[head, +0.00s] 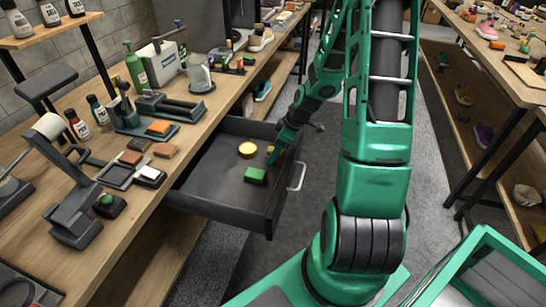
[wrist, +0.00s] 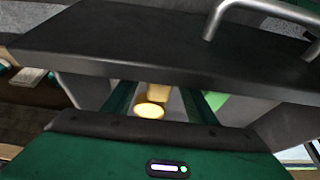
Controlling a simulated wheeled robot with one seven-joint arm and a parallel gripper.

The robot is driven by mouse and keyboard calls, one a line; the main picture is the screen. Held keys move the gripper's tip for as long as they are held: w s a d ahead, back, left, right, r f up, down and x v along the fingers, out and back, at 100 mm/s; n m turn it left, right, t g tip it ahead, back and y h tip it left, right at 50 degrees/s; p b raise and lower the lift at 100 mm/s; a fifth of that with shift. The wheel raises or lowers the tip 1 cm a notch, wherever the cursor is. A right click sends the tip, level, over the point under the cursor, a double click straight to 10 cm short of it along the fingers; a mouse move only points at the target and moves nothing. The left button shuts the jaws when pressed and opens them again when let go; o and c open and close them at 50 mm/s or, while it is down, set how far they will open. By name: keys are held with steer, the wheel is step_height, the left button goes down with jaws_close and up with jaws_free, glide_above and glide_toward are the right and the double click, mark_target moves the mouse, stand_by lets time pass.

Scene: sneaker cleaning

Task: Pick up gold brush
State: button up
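A round gold-yellow piece (head: 248,149) lies in the open dark drawer (head: 225,180). A smaller yellow piece (head: 270,150) shows right beside my gripper (head: 273,157). I cannot tell for sure which is the gold brush; no bristles show. My gripper reaches over the drawer's right side, near its front. In the wrist view, its green fingers (wrist: 158,103) stand apart, with a gold round-ended piece (wrist: 150,110) seen between them. No contact with the fingers is clear.
A green block (head: 255,175) lies in the drawer near its front. The drawer front has a metal handle (head: 297,177), and the front panel (wrist: 150,45) crosses the wrist view close by. The workbench (head: 140,215) holds bottles, stands and several blocks.

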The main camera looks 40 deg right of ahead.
steer(key=c, duration=0.9)
steer(key=shift+c, duration=0.2)
step_height(320, 180, up, 10)
steer(key=o, duration=0.3)
steer(key=shift+c, duration=1)
